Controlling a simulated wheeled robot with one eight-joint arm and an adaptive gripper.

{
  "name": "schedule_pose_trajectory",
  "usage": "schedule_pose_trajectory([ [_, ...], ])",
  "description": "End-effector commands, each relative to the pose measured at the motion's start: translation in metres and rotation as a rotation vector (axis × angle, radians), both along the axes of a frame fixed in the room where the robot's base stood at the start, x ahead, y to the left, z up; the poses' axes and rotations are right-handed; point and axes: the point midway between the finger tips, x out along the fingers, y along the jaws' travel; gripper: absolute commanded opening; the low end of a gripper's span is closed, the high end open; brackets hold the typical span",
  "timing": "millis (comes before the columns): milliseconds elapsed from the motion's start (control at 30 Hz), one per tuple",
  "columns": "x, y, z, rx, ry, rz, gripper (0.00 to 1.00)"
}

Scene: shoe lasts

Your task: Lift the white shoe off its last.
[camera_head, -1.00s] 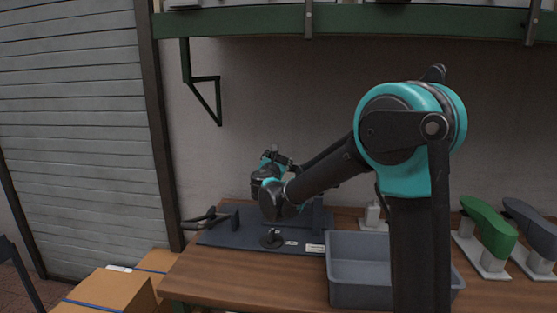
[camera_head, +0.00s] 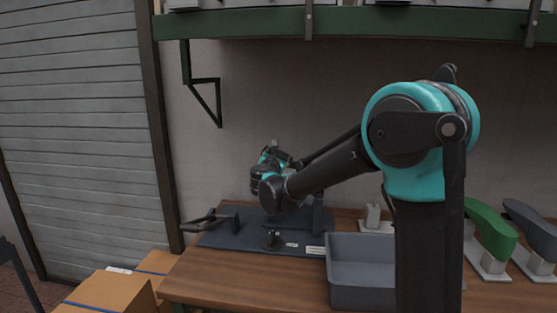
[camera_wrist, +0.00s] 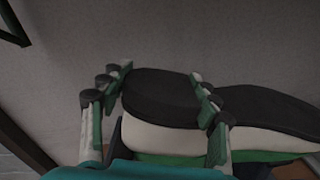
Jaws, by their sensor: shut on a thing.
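The white shoe (camera_wrist: 160,138) lies sole up in the wrist view, with its black sole (camera_wrist: 165,97) facing the camera and its toe end running off to the right. My gripper (camera_wrist: 158,92) is shut on the heel end, with fingers on both sides of it. A green surface (camera_wrist: 245,157) shows just under the white upper; I cannot tell whether it is the last or part of the shoe. In the head view my arm hides the shoe, and my fingertips cannot be made out there.
A dark blue-grey fixture plate (camera_head: 225,240) lies under my wrist on the wooden bench (camera_head: 240,285). A grey bin (camera_head: 360,250) stands in front. A short grey stand (camera_head: 374,217), a green shoe form (camera_head: 490,228) and a dark one (camera_head: 530,228) are to the right.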

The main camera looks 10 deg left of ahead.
Motion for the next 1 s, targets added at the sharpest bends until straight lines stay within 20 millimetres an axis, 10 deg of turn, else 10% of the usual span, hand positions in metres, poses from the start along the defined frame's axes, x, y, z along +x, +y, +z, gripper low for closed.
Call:
schedule_pose_trajectory([
  [1000,0.0,0.0,0.065,-0.001,-0.001,0.0,0.2],
])
